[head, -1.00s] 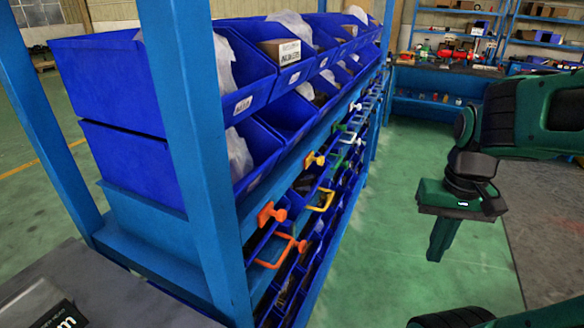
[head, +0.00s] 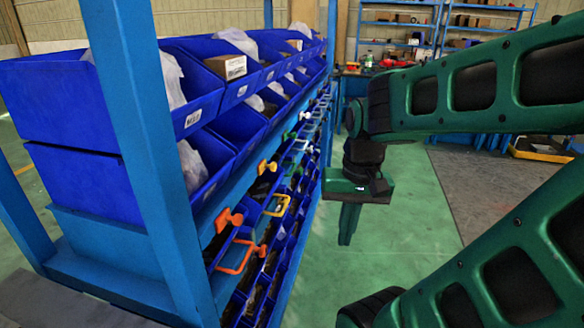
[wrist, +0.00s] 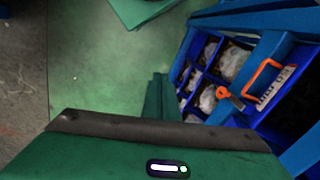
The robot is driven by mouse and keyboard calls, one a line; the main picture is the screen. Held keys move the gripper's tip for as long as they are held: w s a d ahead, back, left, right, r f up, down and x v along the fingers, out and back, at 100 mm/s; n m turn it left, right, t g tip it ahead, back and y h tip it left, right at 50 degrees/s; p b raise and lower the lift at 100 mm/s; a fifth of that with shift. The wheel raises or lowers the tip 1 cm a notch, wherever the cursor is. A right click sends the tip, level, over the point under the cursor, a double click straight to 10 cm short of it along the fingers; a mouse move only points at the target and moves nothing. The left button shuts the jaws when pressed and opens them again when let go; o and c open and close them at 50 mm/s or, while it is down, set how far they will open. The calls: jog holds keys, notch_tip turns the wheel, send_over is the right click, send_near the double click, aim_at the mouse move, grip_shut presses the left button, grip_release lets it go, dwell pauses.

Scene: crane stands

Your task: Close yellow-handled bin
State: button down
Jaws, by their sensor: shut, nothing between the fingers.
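A yellow loop handle (head: 277,205) juts from the front of a bin in the lower rows of the blue rack, in the head view. A yellow knob (head: 267,166) sits above it on the rack's rail. The bin behind the handle is mostly hidden, so I cannot tell how far it stands out. My gripper (head: 347,238) points down over the aisle, right of the handles and apart from them. It is shut and empty. In the wrist view, its fingers (wrist: 160,97) show as a dark green shape left of the bins.
An orange loop handle (head: 236,257) and orange knob (head: 228,219) are nearer me on the rack; the handle also shows in the wrist view (wrist: 264,78). A blue post (head: 158,160) stands at the rack's near end. The green aisle floor (head: 400,225) is clear.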

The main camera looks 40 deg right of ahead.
jog(key=w+d+r+m+t+y, duration=0.1)
jog(key=w+d+m+t, duration=0.15)
jog(key=w+m, duration=0.35)
jog(key=w+d+r+m+t+y, duration=0.1)
jog(key=w+d+r+m, duration=0.15)
jog(key=w, duration=0.55)
jog(key=w+d+r+m+t+y, duration=0.35)
jog(key=w+d+m, duration=0.35)
jog(key=d+m, duration=0.45)
jog(key=w+a+r+x, duration=0.1)
jog(key=r+x, duration=0.1)
jog(key=x, duration=1.1)
jog(key=shift+a, duration=0.25)
jog(key=shift+w+m, duration=0.15)
jog(key=shift+m, duration=0.15)
